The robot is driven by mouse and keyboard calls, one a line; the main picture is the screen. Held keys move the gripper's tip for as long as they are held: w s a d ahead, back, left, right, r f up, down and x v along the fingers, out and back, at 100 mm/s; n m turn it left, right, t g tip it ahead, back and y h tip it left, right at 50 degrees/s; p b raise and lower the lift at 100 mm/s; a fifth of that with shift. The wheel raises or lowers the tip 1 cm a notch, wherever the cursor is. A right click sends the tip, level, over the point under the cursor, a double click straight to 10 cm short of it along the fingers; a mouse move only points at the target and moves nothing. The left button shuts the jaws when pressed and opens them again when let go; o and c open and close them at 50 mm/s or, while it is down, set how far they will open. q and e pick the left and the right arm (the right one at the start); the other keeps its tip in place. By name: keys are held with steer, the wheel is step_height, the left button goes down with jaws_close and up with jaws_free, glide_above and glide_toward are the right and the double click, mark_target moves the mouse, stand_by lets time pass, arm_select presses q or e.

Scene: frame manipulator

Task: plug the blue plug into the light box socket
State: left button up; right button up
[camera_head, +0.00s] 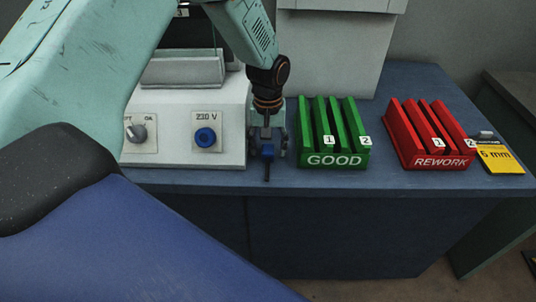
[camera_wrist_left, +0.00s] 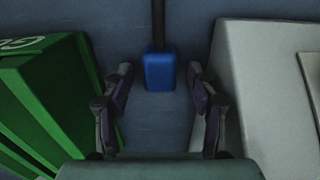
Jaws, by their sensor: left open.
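The blue plug (camera_head: 267,152) with a dark cable lies on the blue table between the light box and the green rack. It also shows in the left wrist view (camera_wrist_left: 160,70), just beyond my fingertips. My left gripper (camera_head: 267,147) points down over the plug. In the wrist view its two fingers (camera_wrist_left: 160,92) are apart with nothing between them. The light box (camera_head: 235,110) is the white box at left. Its blue round socket (camera_head: 205,138) sits on the front panel under the label 230 V. My right gripper is not in view.
The green GOOD rack (camera_head: 335,161) stands close to the right of my left gripper; it fills the left of the wrist view. A red REWORK rack (camera_head: 440,162) and a yellow 6 mm card (camera_head: 500,159) stand farther right. A knob (camera_head: 137,133) is left of the socket.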

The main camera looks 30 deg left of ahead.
arm_select(q)
steer(key=shift+d, duration=0.1)
steer(key=shift+s, duration=0.2)
steer(key=shift+c, duration=0.2)
steer(key=shift+w, duration=0.2)
steer(key=c, duration=0.4)
steer(key=shift+s, duration=0.15)
steer(key=c, duration=0.5)
steer(key=shift+c, duration=1)
step_height(320, 180, up, 10)
steer(key=shift+p, duration=0.5)
